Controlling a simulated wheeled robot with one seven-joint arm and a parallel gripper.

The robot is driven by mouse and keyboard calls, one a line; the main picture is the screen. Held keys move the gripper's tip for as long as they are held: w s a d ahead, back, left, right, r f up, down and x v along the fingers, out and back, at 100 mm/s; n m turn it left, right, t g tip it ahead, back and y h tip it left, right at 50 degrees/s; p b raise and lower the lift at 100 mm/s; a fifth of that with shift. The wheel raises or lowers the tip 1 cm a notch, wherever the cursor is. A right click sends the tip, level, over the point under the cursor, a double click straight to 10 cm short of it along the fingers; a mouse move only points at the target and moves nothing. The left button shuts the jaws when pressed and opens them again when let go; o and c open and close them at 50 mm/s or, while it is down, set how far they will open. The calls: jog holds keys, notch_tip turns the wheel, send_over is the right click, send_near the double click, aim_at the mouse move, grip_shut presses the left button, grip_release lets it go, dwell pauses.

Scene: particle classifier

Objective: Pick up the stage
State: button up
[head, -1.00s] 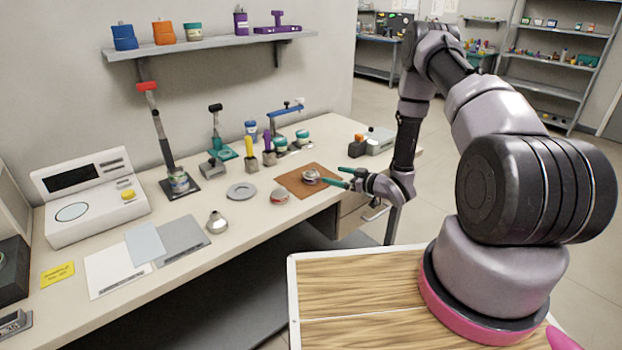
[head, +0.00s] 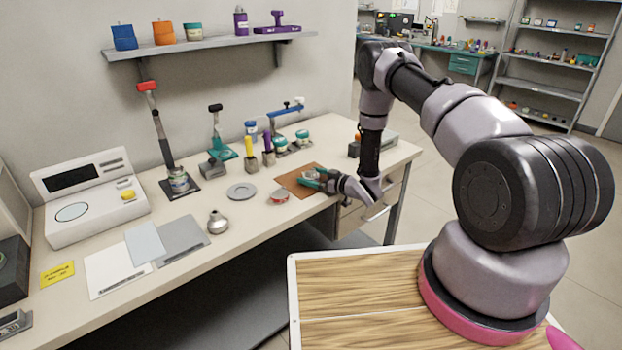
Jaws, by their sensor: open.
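The small round metallic piece on the brown mat (head: 294,184), which I take to be the stage, is now mostly hidden by my gripper. My gripper (head: 312,179) has teal fingers and reaches in low from the right, over the mat. Its fingers are open and around or right beside the round piece. I cannot tell whether they touch it.
A red-and-silver tin (head: 279,196), a grey ring (head: 241,191) and a silver flask-like piece (head: 217,222) lie to the left. Teal-lidded jars (head: 302,137) and upright tools stand behind. The bench's front edge runs below my forearm.

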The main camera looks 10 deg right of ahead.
jog(key=shift+w+a, duration=0.15)
jog(key=c, duration=1.4)
jog(key=shift+c, duration=0.2)
jog(key=f+v, duration=0.3)
jog(key=v, duration=1.4)
jog(key=shift+s+d+r, duration=0.15)
jog(key=shift+s+d, duration=0.25)
jog(key=shift+d, duration=0.05)
